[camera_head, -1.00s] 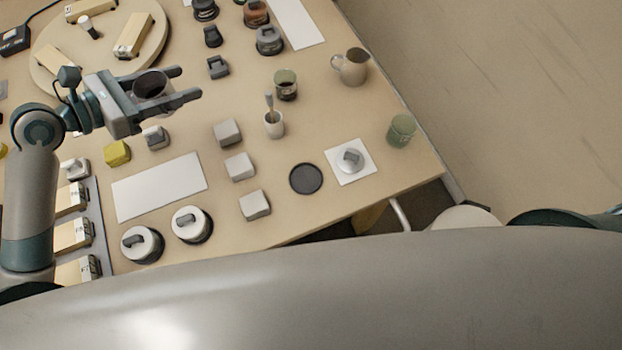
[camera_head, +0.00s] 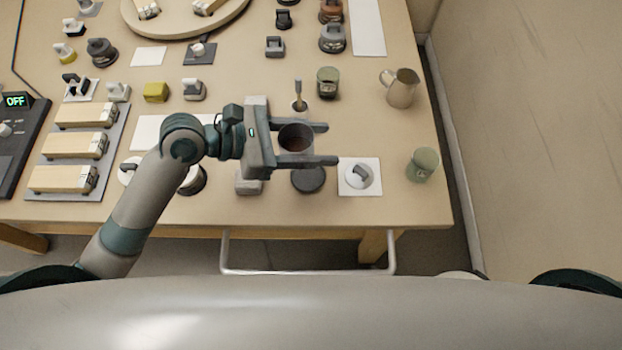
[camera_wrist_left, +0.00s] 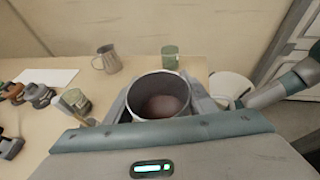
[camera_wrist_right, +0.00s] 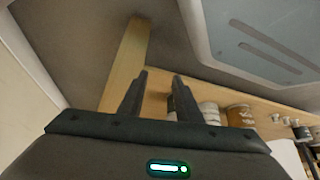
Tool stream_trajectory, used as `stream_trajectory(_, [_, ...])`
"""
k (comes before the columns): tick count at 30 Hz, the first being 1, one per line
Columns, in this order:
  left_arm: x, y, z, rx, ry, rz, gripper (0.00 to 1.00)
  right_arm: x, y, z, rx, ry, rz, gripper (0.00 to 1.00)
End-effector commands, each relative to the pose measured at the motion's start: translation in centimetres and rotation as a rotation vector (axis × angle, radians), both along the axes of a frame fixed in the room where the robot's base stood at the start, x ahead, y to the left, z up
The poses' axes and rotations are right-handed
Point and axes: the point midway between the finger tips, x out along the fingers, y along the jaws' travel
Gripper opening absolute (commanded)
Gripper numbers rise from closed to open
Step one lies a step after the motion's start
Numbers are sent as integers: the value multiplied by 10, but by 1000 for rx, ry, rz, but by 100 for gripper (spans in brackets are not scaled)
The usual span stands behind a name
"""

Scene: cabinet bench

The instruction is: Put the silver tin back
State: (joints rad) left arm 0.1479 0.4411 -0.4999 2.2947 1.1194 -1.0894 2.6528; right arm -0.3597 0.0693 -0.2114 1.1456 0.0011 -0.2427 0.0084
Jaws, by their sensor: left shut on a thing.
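The silver tin (camera_head: 296,144) is an open, round grey can with something brown inside. My left gripper (camera_head: 325,144) is shut on it, one finger on each side. The tin looks upright and above the table near its front edge, just behind a round dark disc (camera_head: 308,180). In the left wrist view the tin (camera_wrist_left: 160,97) sits between the fingers, its brown contents showing. My right gripper (camera_wrist_right: 159,78) shows only in its own wrist view, with its fingers apart and nothing between them; it is outside the head view.
A white square (camera_head: 346,187) with a white-and-grey knobbed piece lies right of the disc. A green cup (camera_head: 422,164), a pitcher (camera_head: 401,88) and a glass jar (camera_head: 327,83) stand nearby. A grey block (camera_head: 249,183) is left of the disc. A rail (camera_head: 308,271) runs below the table front.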

Motion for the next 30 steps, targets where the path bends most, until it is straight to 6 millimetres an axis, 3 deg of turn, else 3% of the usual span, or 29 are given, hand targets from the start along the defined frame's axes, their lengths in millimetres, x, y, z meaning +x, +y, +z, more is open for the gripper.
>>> stream_trajectory(1, [-11, -18, -6, -3, -3, -39, 22, 2, 0, -2, -1, 2, -1, 31])
stream_trajectory(6, [-44, -64, -16, -1, -12, -144, 22, 5, -2, -3, -4, 13, -5, 31])
stream_trajectory(12, [-69, -92, -22, 2, -21, -216, 22, 7, -3, -2, -7, 22, -7, 31])
stream_trajectory(30, [-71, -94, -28, 5, -21, -232, 22, 7, -4, -3, -9, 29, -8, 31])
